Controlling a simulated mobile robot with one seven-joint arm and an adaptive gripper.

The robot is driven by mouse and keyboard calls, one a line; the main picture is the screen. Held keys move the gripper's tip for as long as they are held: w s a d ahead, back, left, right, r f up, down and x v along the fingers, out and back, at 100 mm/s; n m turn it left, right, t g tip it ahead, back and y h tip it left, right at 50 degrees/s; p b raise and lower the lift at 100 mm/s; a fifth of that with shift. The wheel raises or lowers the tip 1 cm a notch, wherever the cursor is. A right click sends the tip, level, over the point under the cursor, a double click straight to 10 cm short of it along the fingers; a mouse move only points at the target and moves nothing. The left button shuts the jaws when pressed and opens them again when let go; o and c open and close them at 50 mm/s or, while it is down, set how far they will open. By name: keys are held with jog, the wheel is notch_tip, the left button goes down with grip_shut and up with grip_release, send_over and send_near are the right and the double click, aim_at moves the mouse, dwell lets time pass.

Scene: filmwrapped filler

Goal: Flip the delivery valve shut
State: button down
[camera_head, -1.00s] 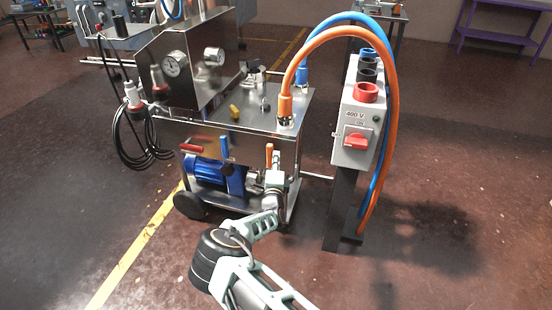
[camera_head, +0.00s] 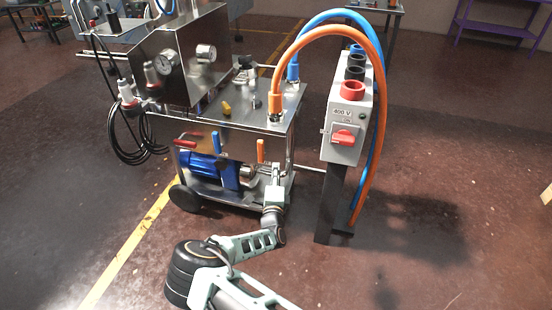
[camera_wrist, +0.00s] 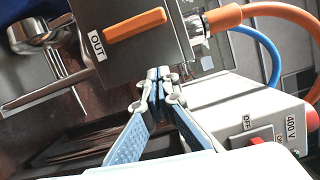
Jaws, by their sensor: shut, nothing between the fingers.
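The filler cart (camera_head: 240,110) is a stainless steel unit with levers on its front panel. An orange valve lever (camera_head: 261,150) hangs upright on the panel's right part. In the wrist view the orange lever (camera_wrist: 135,36) lies beside a label reading OUT (camera_wrist: 97,45). My gripper (camera_head: 277,172) is low in front of the cart, just right of and below the lever. In the wrist view my gripper (camera_wrist: 158,75) has its fingertips together, empty, close to the lever but seemingly apart from it. The lever's pivot is not clear.
A red lever (camera_head: 186,139) and a blue lever (camera_head: 216,141) sit further left. A grey 400 V switch box (camera_head: 345,125) stands on a post at right. Orange (camera_head: 350,40) and blue hoses arch overhead. Open floor (camera_head: 440,190) lies right.

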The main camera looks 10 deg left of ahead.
jog(key=shift+v, duration=1.15)
